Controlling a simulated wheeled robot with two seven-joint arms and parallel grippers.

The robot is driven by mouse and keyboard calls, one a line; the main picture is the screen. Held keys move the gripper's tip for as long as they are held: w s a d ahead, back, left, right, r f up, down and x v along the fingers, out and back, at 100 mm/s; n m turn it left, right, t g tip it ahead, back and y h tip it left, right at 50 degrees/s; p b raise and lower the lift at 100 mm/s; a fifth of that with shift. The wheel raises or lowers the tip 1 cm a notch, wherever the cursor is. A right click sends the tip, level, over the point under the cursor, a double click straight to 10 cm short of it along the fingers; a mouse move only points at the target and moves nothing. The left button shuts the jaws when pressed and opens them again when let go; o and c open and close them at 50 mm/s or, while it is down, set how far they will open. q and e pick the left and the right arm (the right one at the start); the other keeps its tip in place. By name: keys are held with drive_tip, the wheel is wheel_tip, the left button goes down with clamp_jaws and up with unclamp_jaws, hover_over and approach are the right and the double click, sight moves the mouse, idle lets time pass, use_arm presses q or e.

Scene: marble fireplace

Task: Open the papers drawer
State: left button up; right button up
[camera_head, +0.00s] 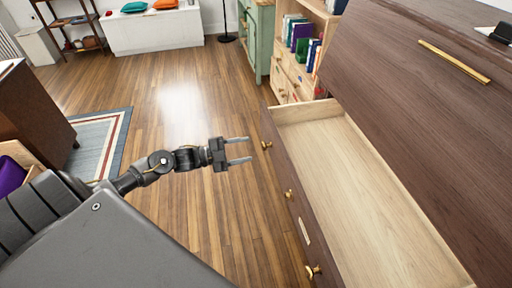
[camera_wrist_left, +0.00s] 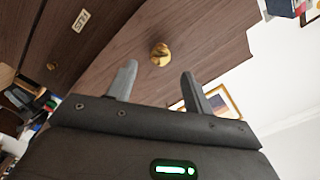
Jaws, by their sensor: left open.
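A dark brown drawer (camera_head: 287,180) stands pulled out from the dark wooden cabinet (camera_head: 415,110) at the right. Its pale wooden inside (camera_head: 365,200) shows no contents. Its front carries several brass knobs and a small label plate (camera_head: 304,231), too small to read in the head view. My left gripper (camera_head: 238,150) is open and empty, in front of the drawer's far end and apart from it. In the left wrist view, a brass knob (camera_wrist_left: 160,54) shows beyond the open fingers (camera_wrist_left: 155,82), on a dark wooden front with a label (camera_wrist_left: 81,20). My right gripper is out of view.
A bookcase with books (camera_head: 300,35) and a green cabinet (camera_head: 258,40) stand behind the drawer. A white bench with cushions (camera_head: 152,30) is at the back. A rug (camera_head: 95,145) lies at left. The wooden floor (camera_head: 180,105) between is clear.

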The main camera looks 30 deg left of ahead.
use_arm(q)
drive_tip(key=v, duration=0.4)
idle(0.4)
